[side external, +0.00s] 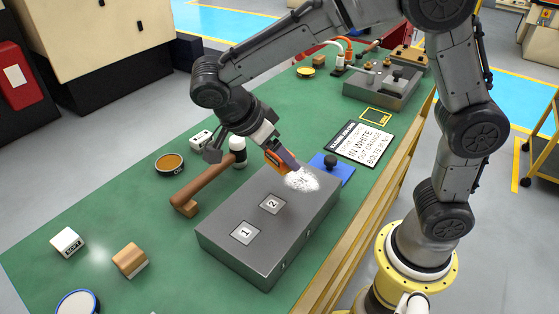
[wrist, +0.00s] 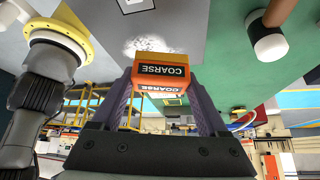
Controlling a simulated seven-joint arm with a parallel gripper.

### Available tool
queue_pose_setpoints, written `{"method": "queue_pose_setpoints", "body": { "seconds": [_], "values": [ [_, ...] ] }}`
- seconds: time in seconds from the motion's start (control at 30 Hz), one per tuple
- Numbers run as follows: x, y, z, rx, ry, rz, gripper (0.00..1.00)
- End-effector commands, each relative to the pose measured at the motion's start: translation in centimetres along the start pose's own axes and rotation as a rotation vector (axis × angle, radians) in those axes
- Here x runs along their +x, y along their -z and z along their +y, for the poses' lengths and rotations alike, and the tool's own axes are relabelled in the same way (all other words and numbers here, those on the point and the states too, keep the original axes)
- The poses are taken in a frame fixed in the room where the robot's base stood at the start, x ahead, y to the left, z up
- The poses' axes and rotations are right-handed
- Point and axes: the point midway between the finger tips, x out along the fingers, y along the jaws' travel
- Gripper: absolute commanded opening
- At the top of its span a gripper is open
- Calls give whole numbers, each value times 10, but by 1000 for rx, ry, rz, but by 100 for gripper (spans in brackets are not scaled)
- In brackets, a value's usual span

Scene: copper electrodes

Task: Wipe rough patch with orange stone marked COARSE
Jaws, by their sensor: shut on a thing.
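The orange stone (wrist: 162,71) has black COARSE labels facing the wrist camera. My gripper (wrist: 160,85) is shut on it, one finger on each side. In the side external view the orange stone (side external: 277,158) is partly hidden by my gripper (side external: 285,160). The stone is at the edge of the white speckled rough patch (side external: 303,179), at the far end of the grey metal block (side external: 258,256). The rough patch also shows just beyond the stone in the wrist view (wrist: 142,45). I cannot tell whether the stone touches the block's top.
Plates marked 1 (side external: 245,233) and 2 (side external: 272,204) lie on the block. A printed sign (side external: 366,142) lies behind. The green table's (side external: 120,215) left front has free room.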

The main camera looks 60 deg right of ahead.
Motion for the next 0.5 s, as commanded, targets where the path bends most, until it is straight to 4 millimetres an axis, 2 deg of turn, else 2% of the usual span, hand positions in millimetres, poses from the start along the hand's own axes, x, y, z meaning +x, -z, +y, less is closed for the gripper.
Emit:
{"method": "queue_pose_setpoints", "body": {
  "seconds": [0.2, 0.5],
  "values": [
    [-16, 10, 0, 0, 1, -1, 33],
    [-24, 16, 0, 0, 0, 0, 33]
  ]
}}
